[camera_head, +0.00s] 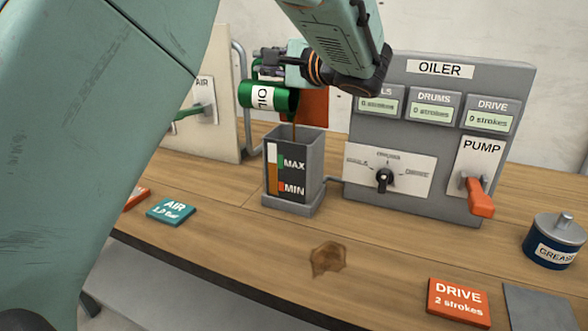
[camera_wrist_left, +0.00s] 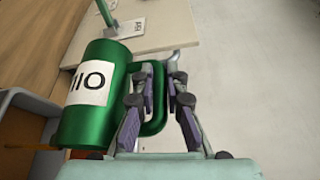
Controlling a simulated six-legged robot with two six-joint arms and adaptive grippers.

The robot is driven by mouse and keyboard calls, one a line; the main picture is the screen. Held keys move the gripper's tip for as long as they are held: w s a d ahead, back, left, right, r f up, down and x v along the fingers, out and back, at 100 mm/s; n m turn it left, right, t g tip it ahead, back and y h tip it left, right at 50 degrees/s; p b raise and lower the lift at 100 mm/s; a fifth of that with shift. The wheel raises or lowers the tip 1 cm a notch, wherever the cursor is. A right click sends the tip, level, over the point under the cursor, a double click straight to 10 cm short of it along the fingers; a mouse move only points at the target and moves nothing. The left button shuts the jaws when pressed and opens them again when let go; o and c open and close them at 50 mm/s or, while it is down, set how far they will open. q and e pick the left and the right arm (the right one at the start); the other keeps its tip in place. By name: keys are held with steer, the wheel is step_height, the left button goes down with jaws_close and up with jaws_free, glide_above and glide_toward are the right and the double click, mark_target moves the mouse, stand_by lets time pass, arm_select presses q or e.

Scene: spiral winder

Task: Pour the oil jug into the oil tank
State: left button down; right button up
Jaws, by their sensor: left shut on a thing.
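The green oil jug (camera_head: 270,97) is tipped on its side above the oil tank (camera_head: 293,170), with its mouth to the right. My left gripper (camera_head: 266,63) is shut on the jug's handle. In the left wrist view the jug (camera_wrist_left: 92,100) shows its OIL label, and the gripper fingers (camera_wrist_left: 160,100) are around the handle. My right gripper is not in view.
The grey OILER panel (camera_head: 440,75) with an orange PUMP lever (camera_head: 478,197) stands right of the tank. A brown stain (camera_head: 327,259) marks the bench in front.

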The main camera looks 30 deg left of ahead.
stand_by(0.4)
arm_select(q)
steer(key=a+h+p, duration=0.1)
steer(key=p, duration=0.1)
steer(key=a+n+h+p, duration=0.1)
steer(key=p, duration=0.1)
steer(key=shift+a+r+g+h, duration=0.4)
steer(key=shift+s+a+f+h+p, duration=0.15)
steer(key=shift+a+h+p, duration=0.15)
steer(key=shift+a+h, duration=0.1)
steer(key=shift+d+f, duration=0.1)
steer(key=shift+d, duration=0.05)
steer(key=a+h+p, duration=0.1)
steer(key=h+p, duration=0.1)
steer(key=a+n+h+p, duration=0.1)
steer(key=p, duration=0.2)
steer(key=shift+a+f+g+h, duration=0.1)
steer(key=shift+a+g+h, duration=0.05)
steer(key=shift+g+h, duration=0.2)
